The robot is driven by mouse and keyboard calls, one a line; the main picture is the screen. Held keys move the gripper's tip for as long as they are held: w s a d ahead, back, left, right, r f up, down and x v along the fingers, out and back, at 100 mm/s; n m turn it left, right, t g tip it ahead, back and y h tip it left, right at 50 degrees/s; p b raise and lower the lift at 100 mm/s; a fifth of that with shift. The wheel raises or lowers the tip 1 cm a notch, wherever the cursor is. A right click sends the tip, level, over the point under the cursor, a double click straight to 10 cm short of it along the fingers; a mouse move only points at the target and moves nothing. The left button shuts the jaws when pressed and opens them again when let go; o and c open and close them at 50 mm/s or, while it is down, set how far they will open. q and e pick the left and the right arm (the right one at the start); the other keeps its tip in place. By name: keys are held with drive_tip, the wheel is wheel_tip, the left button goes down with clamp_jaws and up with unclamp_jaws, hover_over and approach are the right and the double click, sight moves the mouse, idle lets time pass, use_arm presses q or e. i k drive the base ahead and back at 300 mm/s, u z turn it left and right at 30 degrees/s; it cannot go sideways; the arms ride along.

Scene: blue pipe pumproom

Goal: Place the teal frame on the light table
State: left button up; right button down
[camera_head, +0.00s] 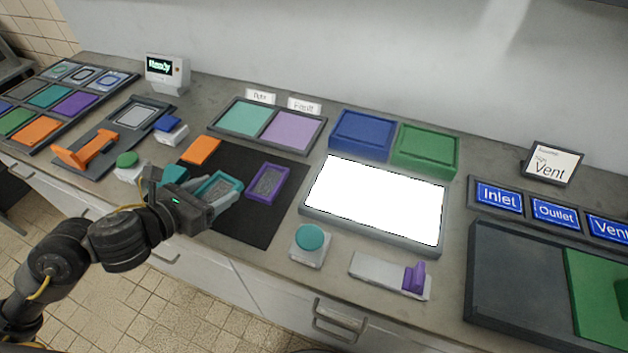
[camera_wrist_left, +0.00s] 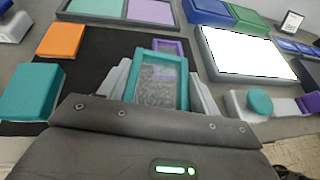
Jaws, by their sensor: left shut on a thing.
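The teal frame (camera_head: 217,188) is a small rectangular frame with a grey textured pane. My left gripper (camera_head: 208,196) is shut on it, above the dark mat (camera_head: 240,226). In the left wrist view the teal frame (camera_wrist_left: 161,78) sits between the two pale fingers; whether it touches the mat I cannot tell. The light table (camera_head: 375,203) is a bright white lit panel in a grey surround, to the right of the mat. It also shows in the left wrist view (camera_wrist_left: 250,53). My right gripper is not in view.
A purple frame (camera_head: 267,183) and an orange block (camera_head: 201,150) lie on the mat. A teal round button (camera_head: 310,237) and a purple slider (camera_head: 414,277) stand before the light table. Blue (camera_head: 361,135) and green (camera_head: 425,150) boxes stand behind it. The light table's surface is empty.

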sight(377, 195)
drive_tip(key=k, duration=1.25)
drive_tip(key=z, duration=0.85)
drive_tip(key=i, duration=0.9)
drive_tip(key=z, duration=0.45)
